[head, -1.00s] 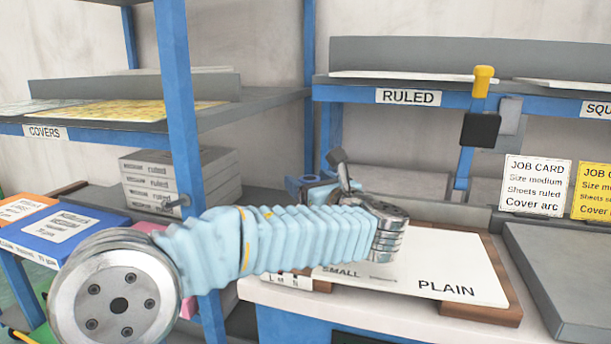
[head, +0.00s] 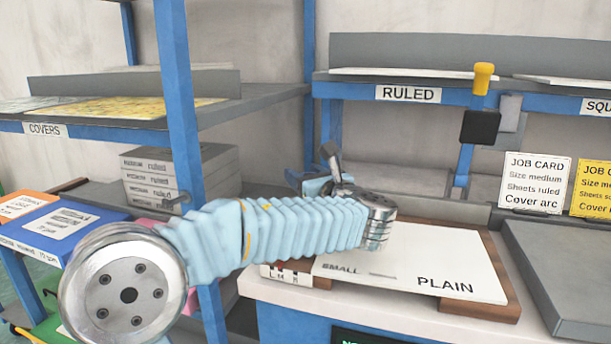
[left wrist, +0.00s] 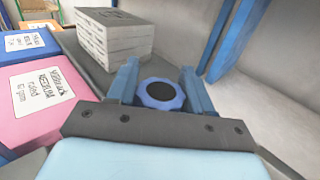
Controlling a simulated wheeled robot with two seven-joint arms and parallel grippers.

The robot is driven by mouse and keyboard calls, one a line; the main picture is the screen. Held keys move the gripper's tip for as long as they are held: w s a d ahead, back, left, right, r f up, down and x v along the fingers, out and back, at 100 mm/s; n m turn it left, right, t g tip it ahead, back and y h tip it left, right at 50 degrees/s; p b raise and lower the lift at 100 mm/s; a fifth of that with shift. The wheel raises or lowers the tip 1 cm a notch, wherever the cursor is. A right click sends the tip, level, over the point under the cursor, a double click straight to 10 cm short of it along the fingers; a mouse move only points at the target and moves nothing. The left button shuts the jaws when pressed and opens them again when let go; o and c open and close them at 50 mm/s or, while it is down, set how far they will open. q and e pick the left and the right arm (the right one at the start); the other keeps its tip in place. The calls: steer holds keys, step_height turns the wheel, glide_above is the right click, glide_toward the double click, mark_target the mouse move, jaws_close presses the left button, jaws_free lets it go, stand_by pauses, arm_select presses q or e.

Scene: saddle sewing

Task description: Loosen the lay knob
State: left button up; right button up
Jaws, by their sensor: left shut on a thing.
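The lay knob (left wrist: 160,93) is a round blue knob with a scalloped rim and a dark centre cap. In the left wrist view it sits between the two blue fingers of my left gripper (left wrist: 159,84), which is shut on it. In the head view my left gripper (head: 310,182) is at the back left of the white board, mostly hidden behind my own wrist and arm. The knob cannot be made out there. My right gripper is not in view.
A white board (head: 420,262) marked SMALL and PLAIN lies on brown supports on the bench. Ruled paper packs (head: 160,180) stand behind a blue shelf post (head: 178,100). A grey slab (head: 570,265) is at the right. A yellow-topped lever (head: 483,78) stands by the RULED shelf.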

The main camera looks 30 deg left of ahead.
arm_select(q)
steer(key=n+g, duration=0.1)
steer(key=g, duration=0.1)
steer(key=n+g+y, duration=0.1)
steer(key=g, duration=0.1)
steer(key=n+g+y, duration=0.1)
steer(key=shift+s+n+g, duration=0.25)
steer(key=shift+n+g, duration=0.15)
steer(key=n+g, duration=0.1)
steer(key=g, duration=0.1)
steer(key=n+g, duration=0.3)
steer(key=g, duration=0.2)
steer(key=shift+s+n, duration=0.4)
steer(key=shift+g, duration=0.4)
steer(key=o, duration=1)
steer(key=shift+c, duration=0.2)
steer(key=v, duration=1.3)
steer(key=shift+d+f, duration=0.1)
steer(key=shift+d, duration=0.25)
